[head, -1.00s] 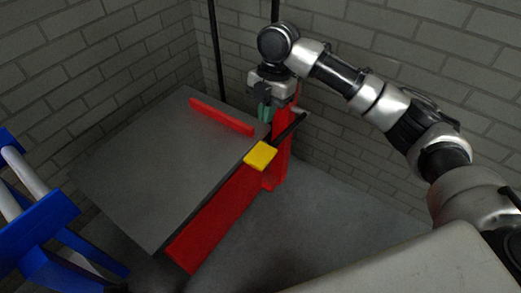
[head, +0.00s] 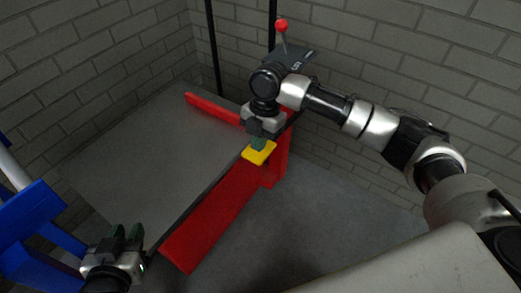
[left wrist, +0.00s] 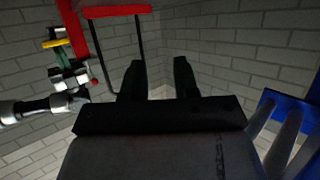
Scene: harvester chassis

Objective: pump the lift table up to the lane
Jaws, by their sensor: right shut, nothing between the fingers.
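The lift table (head: 140,150) has a grey top and a red frame (head: 215,215) below it.
A red-knobbed lever (head: 281,25) stands behind my right wrist. A blue frame (head: 35,215) is at the left. Brick walls close off the back. Floor right of the table is clear.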

